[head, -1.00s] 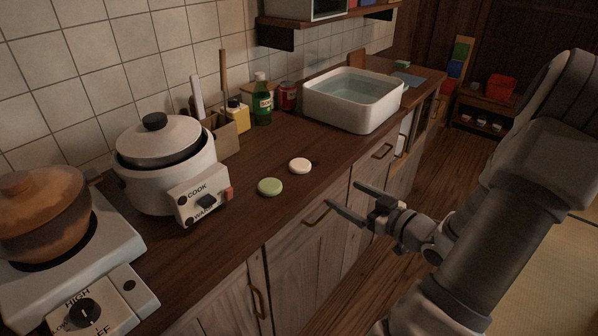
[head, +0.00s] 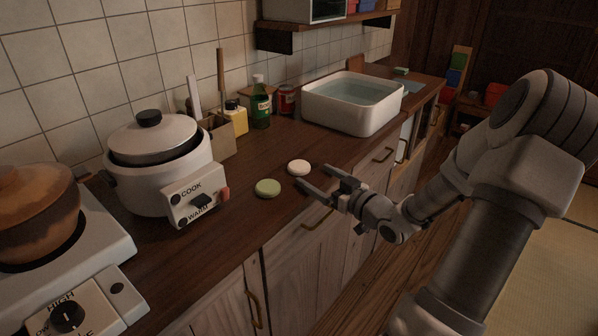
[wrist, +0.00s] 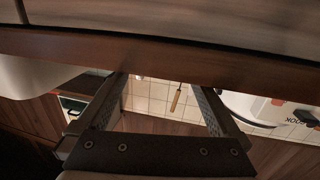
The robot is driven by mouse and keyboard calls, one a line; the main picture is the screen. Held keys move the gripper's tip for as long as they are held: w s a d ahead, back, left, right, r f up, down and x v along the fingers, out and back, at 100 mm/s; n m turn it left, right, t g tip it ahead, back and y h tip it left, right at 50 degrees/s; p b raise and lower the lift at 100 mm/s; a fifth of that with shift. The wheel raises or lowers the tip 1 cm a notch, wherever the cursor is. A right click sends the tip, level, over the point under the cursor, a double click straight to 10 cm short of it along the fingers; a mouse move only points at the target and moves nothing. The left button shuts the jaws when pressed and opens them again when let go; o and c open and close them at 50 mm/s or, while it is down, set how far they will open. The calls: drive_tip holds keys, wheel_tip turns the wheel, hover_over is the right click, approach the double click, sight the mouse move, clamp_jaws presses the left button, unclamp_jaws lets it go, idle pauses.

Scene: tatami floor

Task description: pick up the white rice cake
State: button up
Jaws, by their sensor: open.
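The white rice cake (head: 299,167) is a small round disc lying flat on the wooden counter (head: 262,222), just behind and right of a green rice cake (head: 268,188). My gripper (head: 313,179) is open and empty at the counter's front edge. Its fingers point toward the counter, close to the white rice cake and apart from it as far as I can tell. In the wrist view my open gripper (wrist: 170,100) shows with tiled wall and counter beyond its fingers. I cannot make out either rice cake there.
A rice cooker (head: 160,165) and a stove (head: 95,262) with a brown pot (head: 38,215) stand to the left. A holder (head: 220,140), a green bottle (head: 260,105) and a water-filled basin (head: 352,118) stand behind and right. Cabinet handles jut out below the counter edge.

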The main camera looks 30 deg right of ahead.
sight(306, 173)
drive_tip(key=w+b, duration=0.1)
drive_tip(key=w, duration=0.1)
drive_tip(key=w+a+b, duration=0.1)
drive_tip(key=w, duration=0.1)
drive_tip(key=shift+w+a+f, duration=0.1)
drive_tip(key=shift+a+f, duration=0.05)
drive_tip(key=shift+w, duration=0.45)
drive_tip(key=c, duration=1.3)
drive_tip(key=shift+r, duration=0.2)
